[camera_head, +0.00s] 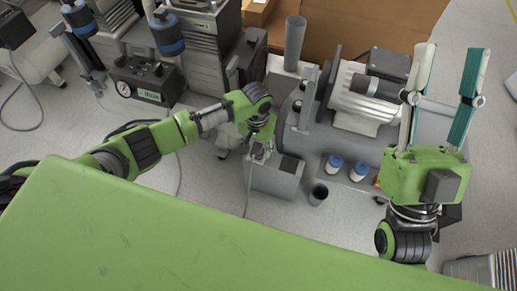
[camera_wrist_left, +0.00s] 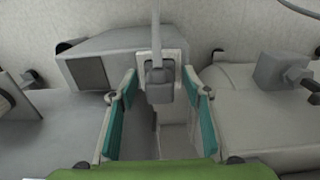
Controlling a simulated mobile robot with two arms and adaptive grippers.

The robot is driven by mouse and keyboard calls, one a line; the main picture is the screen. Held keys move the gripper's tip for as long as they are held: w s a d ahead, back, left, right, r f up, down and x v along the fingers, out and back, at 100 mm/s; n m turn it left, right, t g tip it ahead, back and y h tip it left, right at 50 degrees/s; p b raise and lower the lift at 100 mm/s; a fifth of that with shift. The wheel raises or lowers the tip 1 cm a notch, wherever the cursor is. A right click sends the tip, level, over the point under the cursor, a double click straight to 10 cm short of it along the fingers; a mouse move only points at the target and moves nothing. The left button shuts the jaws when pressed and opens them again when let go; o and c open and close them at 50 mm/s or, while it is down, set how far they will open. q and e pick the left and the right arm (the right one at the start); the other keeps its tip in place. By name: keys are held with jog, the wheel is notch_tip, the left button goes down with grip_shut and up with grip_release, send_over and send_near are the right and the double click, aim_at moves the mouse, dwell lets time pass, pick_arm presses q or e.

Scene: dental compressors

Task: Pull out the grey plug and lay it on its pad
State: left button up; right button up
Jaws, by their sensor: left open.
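The grey plug (camera_wrist_left: 160,88) sits against a pale socket plate (camera_wrist_left: 143,62) in the left wrist view, with its grey cable (camera_wrist_left: 156,28) running up the picture. My left gripper (camera_wrist_left: 160,80) is open, with one teal-padded finger on each side of the plug and gaps between. In the head view my left gripper (camera_head: 262,150) is over the grey box (camera_head: 270,182) and mostly hides the plug. A dark square patch (camera_head: 289,164) lies on that box, also in the left wrist view (camera_wrist_left: 87,73); I cannot tell if it is the pad. My right gripper (camera_head: 443,85) is open and empty.
The compressor tank (camera_head: 350,150) and motor (camera_head: 365,105) stand right of the grey box. Two blue-and-white bottles (camera_head: 346,168) and a dark cup (camera_head: 318,194) are near it. A gauge unit (camera_head: 145,85) stands at the left. Floor is clear below the box.

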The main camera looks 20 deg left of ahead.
pick_arm(q)
jog(key=shift+p, duration=0.35)
pick_arm(e)
jog(key=shift+w+a+f+g+h, duration=0.15)
jog(key=shift+w+f+g+h, duration=0.1)
jog(key=shift+w+f+g, duration=0.35)
jog(key=shift+w+a+f+g+h, duration=0.1)
jog(key=shift+w+f+g+h, duration=0.2)
jog(key=shift+w+f, duration=0.5)
jog(key=shift+w+r, duration=0.1)
jog(key=shift+r, duration=0.05)
pick_arm(q)
jog(key=shift+p, duration=0.5)
pick_arm(e)
jog(key=shift+w+a+f+g+h, duration=0.1)
jog(key=shift+w+f+g+h, duration=0.05)
jog(key=shift+w+f+g, duration=0.7)
jog(key=shift+w+a+f+g+h, duration=0.1)
jog(key=shift+w+f+g, duration=0.45)
jog(key=shift+f, duration=0.55)
jog(key=shift+d, duration=0.1)
pick_arm(q)
grip_shut()
